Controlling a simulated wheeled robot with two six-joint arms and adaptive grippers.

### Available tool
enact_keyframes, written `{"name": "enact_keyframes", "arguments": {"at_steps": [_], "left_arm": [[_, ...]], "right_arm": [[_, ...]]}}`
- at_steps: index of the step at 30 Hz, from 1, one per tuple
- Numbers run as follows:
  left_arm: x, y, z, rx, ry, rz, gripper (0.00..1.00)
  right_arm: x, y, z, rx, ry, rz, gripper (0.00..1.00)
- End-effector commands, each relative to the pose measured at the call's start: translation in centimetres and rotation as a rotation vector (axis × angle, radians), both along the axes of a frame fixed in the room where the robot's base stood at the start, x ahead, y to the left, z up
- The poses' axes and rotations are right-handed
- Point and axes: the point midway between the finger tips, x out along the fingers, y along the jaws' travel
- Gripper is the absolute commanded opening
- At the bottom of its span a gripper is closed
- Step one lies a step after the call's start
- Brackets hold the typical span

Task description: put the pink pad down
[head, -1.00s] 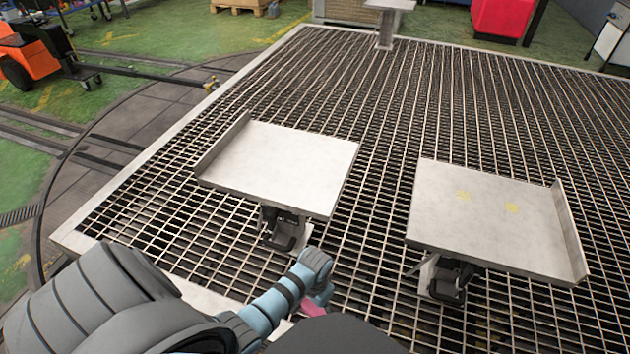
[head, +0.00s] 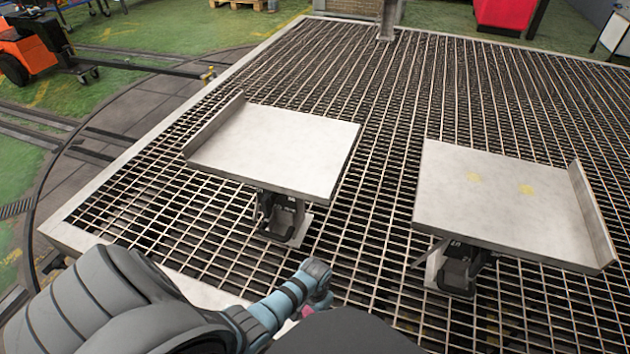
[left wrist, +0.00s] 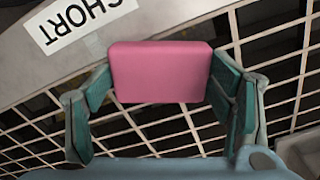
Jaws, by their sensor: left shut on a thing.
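The pink pad (left wrist: 160,73) is between the fingers of my left gripper (left wrist: 160,85) in the left wrist view, with both teal fingers against its sides. My left gripper is shut on it and holds it over the metal grating. In the head view only a small pink bit of the pad (head: 306,311) shows at the end of my left arm, low in the picture; the gripper is mostly hidden there. My right gripper is in neither view.
Two pale metal tables stand on the grating (head: 350,230): a left table (head: 275,145) with a raised left edge, and a right table (head: 500,205) with yellow marks and a raised right edge. A label reading "SHORT" (left wrist: 85,20) lies on a pale surface in the wrist view.

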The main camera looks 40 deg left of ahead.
Motion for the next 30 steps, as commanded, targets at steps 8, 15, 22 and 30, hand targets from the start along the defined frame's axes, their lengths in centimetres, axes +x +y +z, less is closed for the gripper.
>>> {"name": "enact_keyframes", "arguments": {"at_steps": [8, 15, 22, 30], "left_arm": [[0.0, 0.0, -0.2, 0.0, 0.0, 0.0, 0.94], [0.0, 0.0, -0.1, 0.0, 0.0, 0.0, 0.94], [0.0, 0.0, 4.2, 0.0, -0.001, 0.0, 0.94], [0.0, 0.0, 11.6, 0.001, -0.001, 0.0, 0.94]], "right_arm": [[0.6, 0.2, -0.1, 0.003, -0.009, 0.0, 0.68], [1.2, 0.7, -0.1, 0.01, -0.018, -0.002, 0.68], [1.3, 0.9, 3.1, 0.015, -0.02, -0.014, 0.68], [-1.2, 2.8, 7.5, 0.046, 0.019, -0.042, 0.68]]}}
